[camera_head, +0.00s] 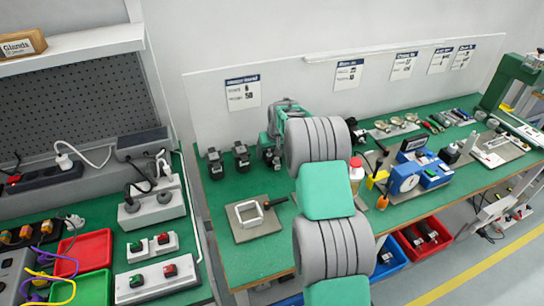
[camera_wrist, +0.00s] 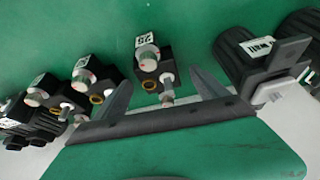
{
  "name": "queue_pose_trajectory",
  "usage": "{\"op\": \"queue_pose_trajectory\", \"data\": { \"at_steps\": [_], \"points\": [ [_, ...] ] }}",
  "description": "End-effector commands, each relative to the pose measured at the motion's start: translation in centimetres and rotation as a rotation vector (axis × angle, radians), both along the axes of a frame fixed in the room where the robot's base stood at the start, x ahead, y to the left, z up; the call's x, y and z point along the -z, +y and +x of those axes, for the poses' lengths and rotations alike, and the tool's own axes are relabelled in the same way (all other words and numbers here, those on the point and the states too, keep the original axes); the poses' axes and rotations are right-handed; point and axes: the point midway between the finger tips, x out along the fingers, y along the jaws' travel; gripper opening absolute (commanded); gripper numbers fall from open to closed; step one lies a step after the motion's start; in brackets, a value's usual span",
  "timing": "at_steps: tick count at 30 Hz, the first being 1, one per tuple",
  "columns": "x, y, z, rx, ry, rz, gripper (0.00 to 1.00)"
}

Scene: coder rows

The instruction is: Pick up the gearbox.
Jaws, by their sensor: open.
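No part in view is clearly marked as the gearbox. The likeliest is a small black block unit (camera_wrist: 147,65) with a grey cylinder, a brass ring, a shaft and a white label, in the wrist view. My gripper (camera_wrist: 161,79) is open, its two fingers on either side of this unit's lower part. I cannot tell whether they touch it. Two similar black units (camera_wrist: 88,75) lie to its left. In the head view my arm hides most of this spot.
Black ribbed cylinders (camera_wrist: 240,52) stand close right of my gripper, more (camera_wrist: 22,120) at far left. In the head view, two black units (camera_head: 241,156) stand on the green bench (camera_head: 235,190) left of my arm. A tray with a white square frame (camera_head: 250,214) lies nearer.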

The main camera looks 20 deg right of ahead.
Motion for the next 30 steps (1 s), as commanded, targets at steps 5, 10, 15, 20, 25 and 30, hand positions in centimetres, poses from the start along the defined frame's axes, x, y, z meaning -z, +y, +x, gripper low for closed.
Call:
{"op": "queue_pose_trajectory", "data": {
  "at_steps": [5,10,15,20,25,30],
  "points": [
    [1.7,-0.2,0.8,0.001,-0.001,-0.001,0.82],
    [1.8,-0.2,0.8,0.002,-0.001,0.0,0.82],
    [1.8,-0.2,0.7,0.002,-0.001,0.0,0.69],
    [1.8,-0.2,0.7,0.002,-0.001,0.0,0.56],
    [1.8,-0.2,0.7,0.002,-0.001,0.0,0.42],
    [1.8,-0.2,0.7,0.002,-0.001,0.0,0.28]
  ]
}}
